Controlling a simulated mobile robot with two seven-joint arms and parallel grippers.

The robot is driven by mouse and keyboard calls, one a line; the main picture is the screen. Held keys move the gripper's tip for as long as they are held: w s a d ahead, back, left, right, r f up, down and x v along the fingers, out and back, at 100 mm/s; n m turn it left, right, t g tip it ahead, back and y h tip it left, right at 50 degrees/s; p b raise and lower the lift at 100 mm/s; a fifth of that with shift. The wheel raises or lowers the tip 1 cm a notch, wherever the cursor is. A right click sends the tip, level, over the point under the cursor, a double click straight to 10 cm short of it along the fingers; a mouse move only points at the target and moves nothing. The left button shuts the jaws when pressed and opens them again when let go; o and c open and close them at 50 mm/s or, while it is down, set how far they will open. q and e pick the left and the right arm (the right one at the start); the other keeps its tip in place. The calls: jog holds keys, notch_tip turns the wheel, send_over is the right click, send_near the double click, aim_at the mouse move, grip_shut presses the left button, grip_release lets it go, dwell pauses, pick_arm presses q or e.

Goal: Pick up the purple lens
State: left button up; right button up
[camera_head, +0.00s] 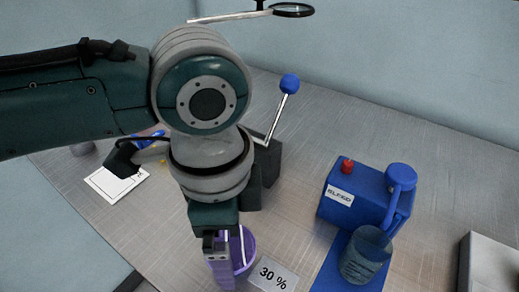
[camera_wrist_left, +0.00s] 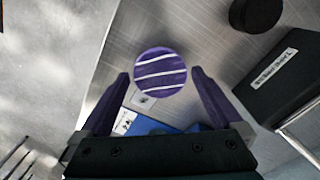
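A round purple disc with curved white stripes (camera_wrist_left: 160,72) shows in the left wrist view, between and just past my left fingertips. It appears to be the purple lens. In the head view a rounded purple thing with a white line in it (camera_head: 247,240) is partly hidden behind my left gripper (camera_head: 222,268); I cannot tell whether it is the same thing. My left gripper also shows in the wrist view (camera_wrist_left: 160,76), with its two purplish fingers apart on either side of the disc. Small gaps show beside the disc. My right gripper is out of view.
A "30 %" card (camera_head: 273,274) lies right of the gripper. A blue machine (camera_head: 352,196) and a clear blue beaker (camera_head: 365,262) stand further right. A dark stand with a blue-knobbed lever (camera_head: 290,84) is behind my arm. A round magnifier (camera_head: 293,10) is at the top.

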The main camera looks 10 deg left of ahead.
pick_arm(q)
jog(key=c, duration=1.1)
jog(key=shift+o, duration=0.2)
